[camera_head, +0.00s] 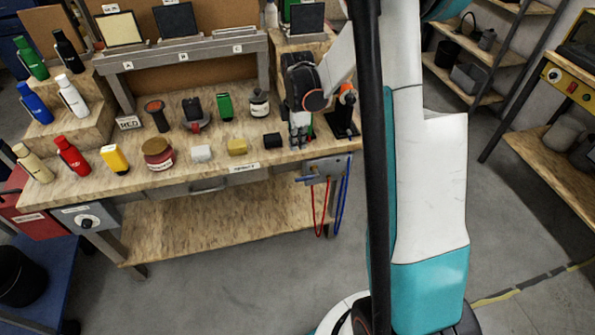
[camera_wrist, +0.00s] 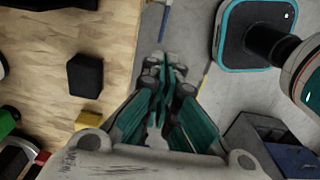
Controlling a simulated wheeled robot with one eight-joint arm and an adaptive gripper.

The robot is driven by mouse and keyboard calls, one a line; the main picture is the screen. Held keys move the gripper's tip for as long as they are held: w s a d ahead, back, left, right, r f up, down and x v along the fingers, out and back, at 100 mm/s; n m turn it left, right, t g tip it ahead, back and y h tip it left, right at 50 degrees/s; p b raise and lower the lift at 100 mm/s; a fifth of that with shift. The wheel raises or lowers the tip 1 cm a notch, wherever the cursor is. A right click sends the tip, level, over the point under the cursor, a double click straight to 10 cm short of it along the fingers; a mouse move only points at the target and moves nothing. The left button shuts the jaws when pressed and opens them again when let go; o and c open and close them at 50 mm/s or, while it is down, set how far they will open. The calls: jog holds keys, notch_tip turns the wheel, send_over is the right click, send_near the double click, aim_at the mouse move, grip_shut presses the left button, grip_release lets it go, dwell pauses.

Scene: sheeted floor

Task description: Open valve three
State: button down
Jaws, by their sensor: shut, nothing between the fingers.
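No valve marked three can be made out in either view. A grey panel with a round dial (camera_head: 88,222) hangs at the bench's front left; its marking is too small to read. A grey panel (camera_head: 327,169) with red and blue cables sits at the bench's right end. My gripper (camera_head: 299,142) is over the right end of the bench, pointing down. In the wrist view my gripper (camera_wrist: 163,68) has its fingers together, with nothing between them. It is above the bench's edge, beside a black block (camera_wrist: 85,74).
The wooden bench (camera_head: 215,173) carries several bottles, jars and small blocks, including a yellow block (camera_head: 237,147) left of my gripper. A black-based stand (camera_head: 345,116) is close on its right. A shelf (camera_head: 470,85) stands at right. Floor in front is clear.

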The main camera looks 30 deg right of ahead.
aim_at(298, 178)
notch_tip(298, 178, down, 14)
jog(key=b, duration=0.5)
jog(key=shift+a+f+b, duration=0.2)
jog(key=shift+f+b, duration=0.3)
dwell(0.7)
jog(key=shift+w+a+f+b, duration=0.1)
jog(key=shift+a+f+b, duration=0.05)
jog(key=shift+f+b, duration=0.35)
jog(key=shift+a+f+b, duration=0.2)
jog(key=shift+f+b, duration=0.65)
jog(key=shift+f, duration=0.25)
jog(key=a+r+p, duration=0.1)
jog(key=a+r, duration=0.1)
jog(key=r, duration=0.2)
jog(key=w+a+r+p, duration=0.1)
jog(key=a+r+p, duration=0.1)
jog(key=a+r, duration=0.1)
jog(key=w+a+r+p, duration=0.1)
jog(key=a+r+p, duration=0.1)
jog(key=r, duration=0.2)
jog(key=shift+w+a+r, duration=0.15)
jog(key=shift+a+r, duration=0.1)
jog(key=shift+r, duration=0.1)
